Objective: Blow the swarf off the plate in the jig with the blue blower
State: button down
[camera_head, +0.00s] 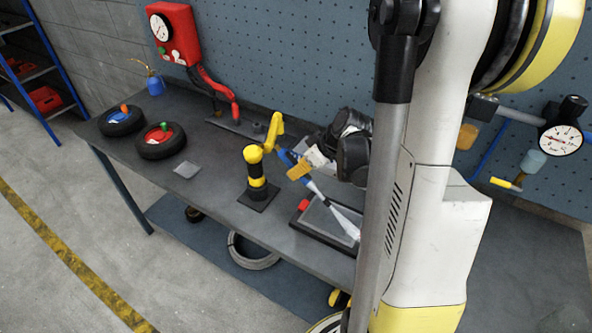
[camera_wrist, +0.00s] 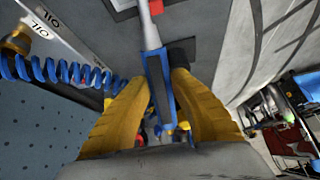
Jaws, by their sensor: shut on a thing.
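My gripper (camera_head: 301,166) is shut on the blue blower (camera_head: 288,158), above the bench. In the wrist view, the yellow fingers of my gripper (camera_wrist: 160,80) close on the blower's blue body (camera_wrist: 158,92) from both sides. Its grey nozzle (camera_head: 314,188) points down and right towards the dark jig (camera_head: 304,228). A pale, whitish cone (camera_head: 346,225) spreads from the nozzle end over the grey plate (camera_head: 322,217) in the jig. A red part (camera_head: 303,205) sits at the jig's left corner. I cannot make out the swarf. My arm hides the jig's right side.
A yellow-and-black stand (camera_head: 257,185) rises just left of the jig. Two wheels (camera_head: 160,141) (camera_head: 122,121), a blue oil can (camera_head: 155,84) and a red gauge box (camera_head: 174,34) are further left. A blue coiled hose (camera_wrist: 65,72) runs beside my gripper. The bench's front left is mostly clear.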

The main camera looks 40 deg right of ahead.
jog(key=shift+w+d, duration=0.15)
jog(key=shift+d, duration=0.35)
dwell(1.0)
jog(key=c, duration=1.8)
grip_release()
grip_shut()
jog(key=shift+r+p, duration=2.1)
jog(key=shift+r, duration=0.9)
